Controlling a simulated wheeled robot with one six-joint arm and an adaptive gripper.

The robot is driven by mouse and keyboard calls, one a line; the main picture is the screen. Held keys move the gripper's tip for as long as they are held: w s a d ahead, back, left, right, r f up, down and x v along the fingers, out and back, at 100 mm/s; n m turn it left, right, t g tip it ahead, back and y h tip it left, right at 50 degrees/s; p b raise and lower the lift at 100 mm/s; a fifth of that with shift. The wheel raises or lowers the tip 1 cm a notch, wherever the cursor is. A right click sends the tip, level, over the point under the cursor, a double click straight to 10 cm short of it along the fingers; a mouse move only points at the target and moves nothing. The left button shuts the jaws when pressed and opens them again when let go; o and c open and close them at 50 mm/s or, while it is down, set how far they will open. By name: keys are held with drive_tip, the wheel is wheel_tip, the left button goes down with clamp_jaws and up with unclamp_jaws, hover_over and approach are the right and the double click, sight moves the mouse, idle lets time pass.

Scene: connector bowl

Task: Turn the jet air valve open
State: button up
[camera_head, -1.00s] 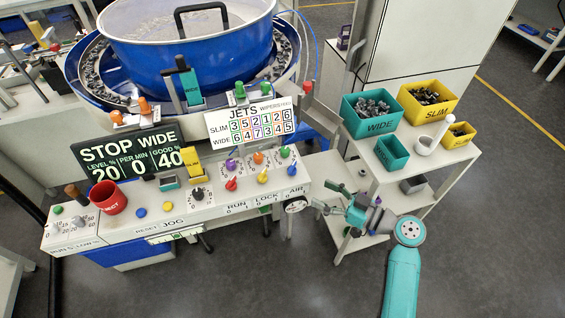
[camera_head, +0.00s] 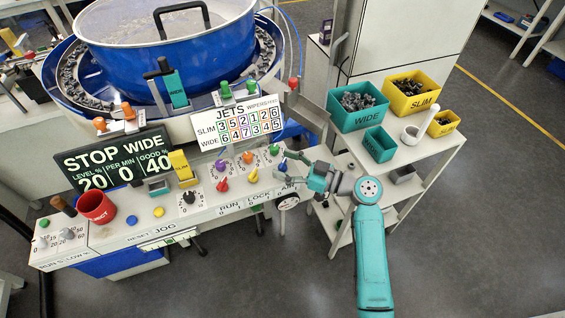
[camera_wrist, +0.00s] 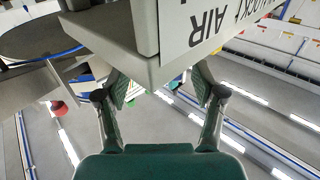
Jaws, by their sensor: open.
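The control panel (camera_head: 205,205) carries an AIR label near its right end. A round dial-like part (camera_head: 289,203) sits on the front at that end, under the label; I cannot tell for sure that it is the jet air valve. My gripper (camera_head: 287,167) is open and empty at the panel's right end, close to the AIR label and the green knob. In the wrist view my gripper (camera_wrist: 161,88) has its fingers spread, with the panel's corner (camera_wrist: 155,70) and upside-down AIR lettering just beyond. Contact cannot be told.
Red (camera_head: 221,185), yellow, purple, orange and green knobs stand close together left of my gripper. The blue bowl (camera_head: 170,60) is behind the panel. A side table with teal WIDE (camera_head: 345,120) and yellow SLIM bins stands right. Open floor lies in front.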

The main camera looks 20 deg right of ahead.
drive_tip(key=shift+w+a, duration=0.35)
drive_tip(key=c, duration=1.2)
drive_tip(key=shift+o, duration=0.2)
drive_tip(key=shift+m+t+h, duration=0.3)
drive_tip(key=shift+h, duration=0.1)
drive_tip(key=shift+s+a+m+t+h, duration=0.1)
drive_tip(key=shift+m+t+h, duration=0.85)
drive_tip(key=shift+h, duration=0.25)
drive_tip(key=shift+m+t+h, duration=1.05)
drive_tip(key=shift+m+h, duration=0.8)
drive_tip(key=shift+h, duration=0.75)
drive_tip(key=shift+m+h, duration=0.7)
drive_tip(key=shift+h, duration=0.4)
